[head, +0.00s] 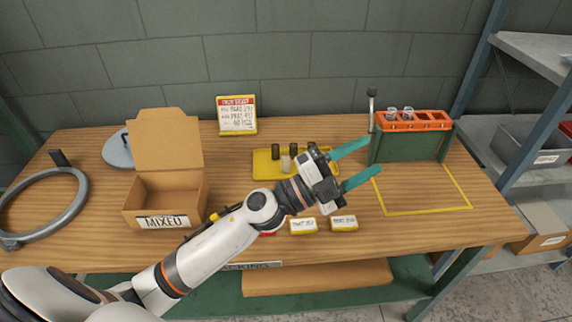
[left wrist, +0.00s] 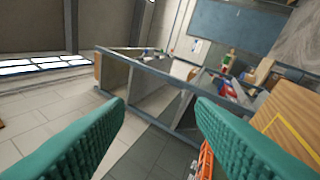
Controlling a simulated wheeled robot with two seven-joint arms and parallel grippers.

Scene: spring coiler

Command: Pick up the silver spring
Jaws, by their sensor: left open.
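A pale, silver-looking spring (head: 286,163) stands upright on the yellow tray (head: 262,173) in the head view. Several dark springs stand beside it, among them one (head: 276,151) at the back left. My left gripper (head: 374,154) is open and empty, with its teal fingers pointing right, above the table and to the right of the tray. My right gripper is not in view.
A green stand with an orange rack (head: 430,123) holding two pale pieces is just beyond my left fingers. A cardboard box marked MIXED (head: 165,206) stands left. Small labelled blocks (head: 344,222) lie in front. The yellow-outlined area (head: 440,190) is bare.

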